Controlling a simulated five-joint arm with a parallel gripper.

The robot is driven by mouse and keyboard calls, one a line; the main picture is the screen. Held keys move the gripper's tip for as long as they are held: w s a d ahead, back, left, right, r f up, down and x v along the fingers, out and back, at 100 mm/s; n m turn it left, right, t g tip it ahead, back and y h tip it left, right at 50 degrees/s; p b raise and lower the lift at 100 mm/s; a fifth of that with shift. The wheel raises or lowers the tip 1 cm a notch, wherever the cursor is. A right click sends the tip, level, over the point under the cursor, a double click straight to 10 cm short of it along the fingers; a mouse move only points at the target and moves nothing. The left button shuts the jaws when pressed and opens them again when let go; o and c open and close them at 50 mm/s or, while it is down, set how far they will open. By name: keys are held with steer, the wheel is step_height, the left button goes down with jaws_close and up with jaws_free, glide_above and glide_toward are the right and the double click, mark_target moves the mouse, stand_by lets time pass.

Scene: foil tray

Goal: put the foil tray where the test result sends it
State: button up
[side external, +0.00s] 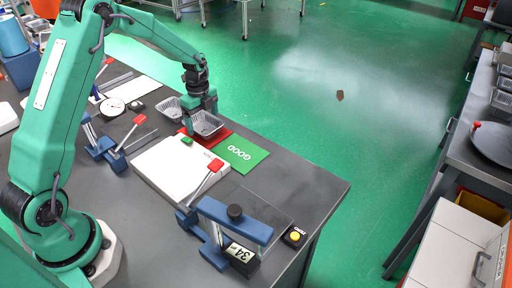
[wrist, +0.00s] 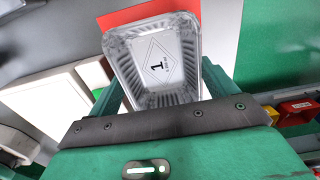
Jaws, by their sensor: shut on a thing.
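The foil tray (side external: 206,124) is silver and ribbed, and in the wrist view (wrist: 192,78) it shows a white label with a diamond and "1" inside. My gripper (side external: 198,113) is shut on it. The tray is over or near a red mat (side external: 225,132), which also shows behind it in the wrist view (wrist: 118,18); I cannot tell whether it touches. A green mat (side external: 242,154) reading "GOOD" lies beside the red one. A display (side external: 241,252) on the blue test stand (side external: 234,217) seems to read "34". Any word on the red mat is hidden.
A white box (side external: 178,168) with a green light lies in front of the mats. A red-handled clamp (side external: 209,178), a yellow button (side external: 295,236) and a dial (side external: 112,107) are on the grey table.

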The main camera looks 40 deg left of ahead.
mark_target(204, 130)
steer(key=shift+f, duration=0.25)
stand_by(0.5)
steer(key=o, duration=0.9)
steer(key=shift+r, duration=0.1)
steer(key=shift+r, duration=3.8)
steer(key=shift+r, duration=0.1)
